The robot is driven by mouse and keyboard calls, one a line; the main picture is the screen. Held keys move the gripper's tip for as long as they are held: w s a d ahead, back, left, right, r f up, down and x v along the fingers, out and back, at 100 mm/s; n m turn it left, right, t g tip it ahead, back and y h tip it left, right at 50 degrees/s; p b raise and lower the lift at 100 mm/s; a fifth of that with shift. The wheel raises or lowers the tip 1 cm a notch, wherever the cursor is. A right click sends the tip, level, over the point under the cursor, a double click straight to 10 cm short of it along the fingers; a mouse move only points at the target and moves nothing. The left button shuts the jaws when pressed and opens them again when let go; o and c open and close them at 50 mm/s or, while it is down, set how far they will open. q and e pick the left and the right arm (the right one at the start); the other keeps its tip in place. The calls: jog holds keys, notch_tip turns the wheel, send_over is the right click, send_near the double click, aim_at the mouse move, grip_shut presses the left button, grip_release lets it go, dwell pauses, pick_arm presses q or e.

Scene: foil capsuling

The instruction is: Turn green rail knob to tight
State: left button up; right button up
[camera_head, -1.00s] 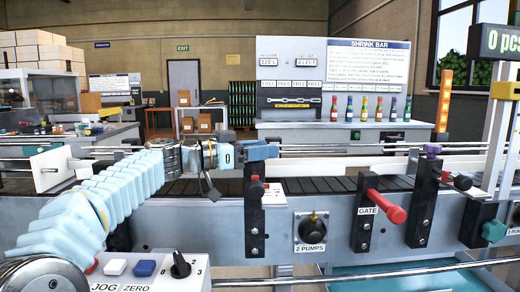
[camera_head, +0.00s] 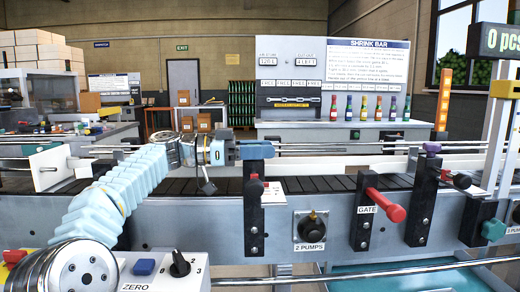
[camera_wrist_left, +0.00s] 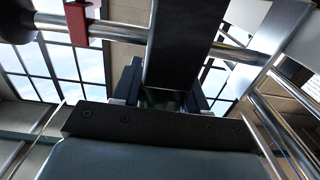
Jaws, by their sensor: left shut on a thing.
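My left gripper (camera_head: 257,150) has its blue fingers shut at the top of a black rail post (camera_head: 254,222), left of centre in the head view. Its fingers hide most of what they hold. In the left wrist view the fingers (camera_wrist_left: 162,100) close around a small dark, slightly greenish thing, which I take to be the green rail knob (camera_wrist_left: 163,101). Its turn angle cannot be read. A separate teal knob (camera_head: 493,229) sits low on the right, apart from the gripper. My right gripper is not in view.
Another post to the right carries a purple knob (camera_head: 433,148). A red GATE handle (camera_head: 385,205) sticks out between them. The 2 PUMPS knob (camera_head: 311,227) is on the front panel. A control box (camera_head: 165,268) stands below my left arm. The dark conveyor (camera_head: 320,184) runs behind the posts.

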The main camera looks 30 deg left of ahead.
pick_arm(q)
jog(key=shift+s+r+m+g+h+p, duration=0.1)
jog(key=shift+r+m+g+h+p, duration=0.1)
jog(key=shift+m+g+h, duration=0.4)
jog(key=shift+r+m+g+h+p, duration=0.15)
jog(key=shift+m+g+h, duration=0.2)
jog(key=shift+g, duration=0.35)
jog(key=shift+s+m, duration=0.1)
jog(key=shift+m, duration=0.15)
